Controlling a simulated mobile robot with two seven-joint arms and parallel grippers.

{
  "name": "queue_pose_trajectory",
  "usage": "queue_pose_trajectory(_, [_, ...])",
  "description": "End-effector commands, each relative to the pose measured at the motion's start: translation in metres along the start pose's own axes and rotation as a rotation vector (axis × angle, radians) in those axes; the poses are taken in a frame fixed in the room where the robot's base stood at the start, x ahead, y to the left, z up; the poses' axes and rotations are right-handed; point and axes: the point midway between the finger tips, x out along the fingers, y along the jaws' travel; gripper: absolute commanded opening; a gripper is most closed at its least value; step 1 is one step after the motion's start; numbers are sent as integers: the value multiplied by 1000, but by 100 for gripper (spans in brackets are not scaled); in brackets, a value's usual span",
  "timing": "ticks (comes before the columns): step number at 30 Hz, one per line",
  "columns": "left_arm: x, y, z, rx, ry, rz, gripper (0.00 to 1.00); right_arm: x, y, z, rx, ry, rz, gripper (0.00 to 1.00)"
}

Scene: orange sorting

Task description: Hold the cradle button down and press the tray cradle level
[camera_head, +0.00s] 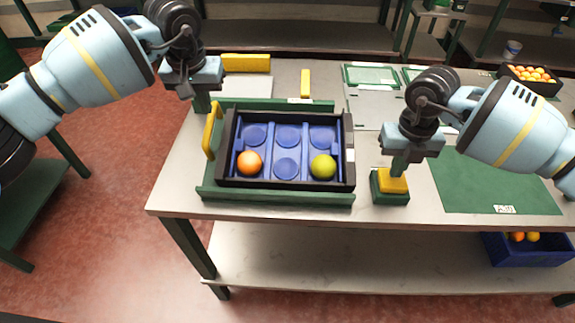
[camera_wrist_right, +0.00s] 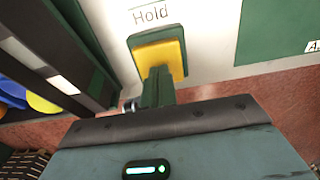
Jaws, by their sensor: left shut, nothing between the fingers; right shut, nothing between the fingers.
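The tray cradle (camera_head: 275,199) is a green frame on the table with a yellow handle (camera_head: 212,130) at its left side. It holds a black-rimmed blue tray (camera_head: 287,168) with an orange fruit (camera_head: 249,163) and a yellow-green fruit (camera_head: 323,167). I cannot tell whether it is level. The yellow cradle button (camera_head: 393,184) sits on a green base right of the cradle. My right gripper (camera_head: 399,168) is shut, its tips at the button; the right wrist view shows them over the button (camera_wrist_right: 160,58). My left gripper (camera_head: 201,104) is shut above the cradle's back left corner.
A green mat (camera_head: 490,184) lies on the right of the table. A crate of oranges (camera_head: 530,77) stands at the back right. A yellow block (camera_head: 246,63) and a small yellow piece (camera_head: 305,84) are at the back. A blue bin (camera_head: 526,248) is on the lower shelf.

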Motion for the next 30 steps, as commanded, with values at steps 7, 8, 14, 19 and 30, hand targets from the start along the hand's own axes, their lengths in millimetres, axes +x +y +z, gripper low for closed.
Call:
queue_pose_trajectory(7, [0,0,0,0,0,0,0,4,0,0,0,0,0,0])
queue_pose_trajectory(8, [0,0,0,0,0,0,0,5,0,0,0,0,0,0])
queue_pose_trajectory(14, [0,0,0,0,0,0,0,8,0,0,0,-1,0,0])
queue_pose_trajectory(19, [0,0,0,0,0,0,0,11,0,0,0,0,0,0])
queue_pose_trajectory(30, [0,0,0,0,0,0,0,18,0,0,0,2,0,0])
